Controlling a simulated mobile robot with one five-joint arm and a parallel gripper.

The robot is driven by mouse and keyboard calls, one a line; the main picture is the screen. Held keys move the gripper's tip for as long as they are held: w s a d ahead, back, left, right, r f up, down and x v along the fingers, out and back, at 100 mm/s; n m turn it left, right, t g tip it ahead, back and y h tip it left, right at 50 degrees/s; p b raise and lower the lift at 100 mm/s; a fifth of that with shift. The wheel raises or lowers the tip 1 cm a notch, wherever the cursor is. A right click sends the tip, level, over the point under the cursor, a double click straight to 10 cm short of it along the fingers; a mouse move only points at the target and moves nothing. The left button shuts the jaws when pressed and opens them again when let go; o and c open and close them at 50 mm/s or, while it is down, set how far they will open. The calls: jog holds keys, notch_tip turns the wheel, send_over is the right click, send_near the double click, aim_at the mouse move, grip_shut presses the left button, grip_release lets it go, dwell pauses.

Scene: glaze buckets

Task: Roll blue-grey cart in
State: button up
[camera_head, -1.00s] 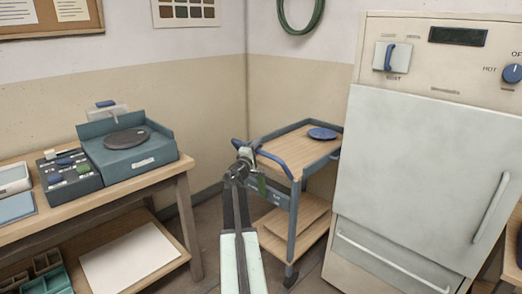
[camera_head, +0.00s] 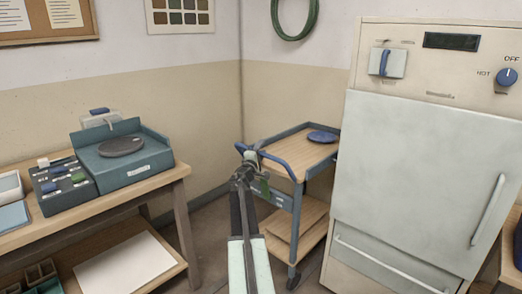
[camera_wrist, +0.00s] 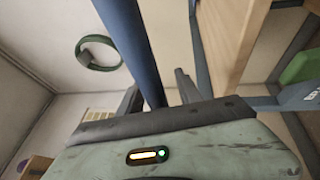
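The blue-grey cart (camera_head: 297,212) stands in the back corner, left of the kiln. It has wooden shelves and a blue push handle (camera_head: 278,160) on its near left side. A blue round disc (camera_head: 322,136) lies on its top shelf. My gripper (camera_head: 243,163) is at the left end of the handle in the head view. In the wrist view the blue handle (camera_wrist: 133,45) runs between my two fingers (camera_wrist: 157,92), with gaps beside it, so my gripper looks open around it. Whether a finger touches the handle is hidden.
The cream kiln (camera_head: 425,165) stands close to the cart's right side. A wooden workbench (camera_head: 150,190) with a teal scale (camera_head: 125,165) is on the left. Bare floor (camera_head: 212,230) shows between the bench and the cart.

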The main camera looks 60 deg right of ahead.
jog(key=b+v, duration=0.1)
jog(key=v, duration=0.6)
jog(key=shift+a, duration=0.4)
jog(key=shift+f, duration=0.1)
